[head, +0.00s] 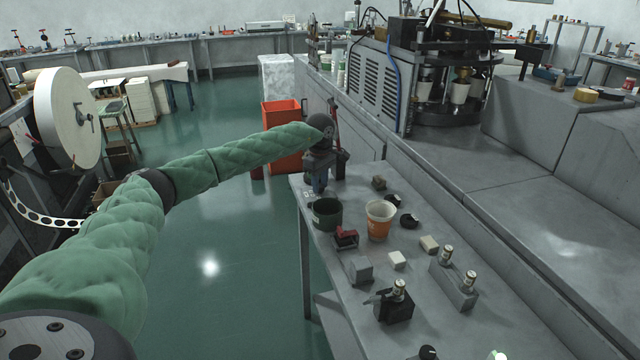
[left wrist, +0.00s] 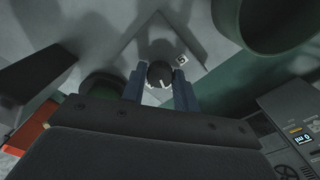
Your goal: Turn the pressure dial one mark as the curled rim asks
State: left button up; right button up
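A paper cup (head: 380,220), orange with a white upper part and a pale rim, stands upright on the grey bench. My left gripper (head: 318,186) points down over the bench's far left corner. In the left wrist view a dark round knob (left wrist: 160,74) with white marks, apparently the pressure dial, lies between my two blue fingers (left wrist: 160,88). The fingers are apart, one on each side, with narrow gaps seeming to show; contact is unclear. A small white label (left wrist: 181,60) sits beside the knob. The dial is hidden in the head view. My right gripper is out of view.
A dark green cup (head: 327,214) stands just in front of my left gripper. A red-topped item (head: 346,238), small blocks (head: 361,271) and holders with metal cylinders (head: 455,284) crowd the bench (head: 420,325). An orange bin (head: 282,136) stands behind; a machine (head: 440,75) stands back right.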

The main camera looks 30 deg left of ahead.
pick_arm(q)
jog(key=o, duration=0.4)
jog(key=shift+c, duration=0.2)
jog(key=shift+r, duration=0.1)
notch_tip(320, 180, up, 6)
jog(key=shift+r+b, duration=0.15)
jog(key=shift+b, duration=0.7)
jog(key=shift+r, duration=0.65)
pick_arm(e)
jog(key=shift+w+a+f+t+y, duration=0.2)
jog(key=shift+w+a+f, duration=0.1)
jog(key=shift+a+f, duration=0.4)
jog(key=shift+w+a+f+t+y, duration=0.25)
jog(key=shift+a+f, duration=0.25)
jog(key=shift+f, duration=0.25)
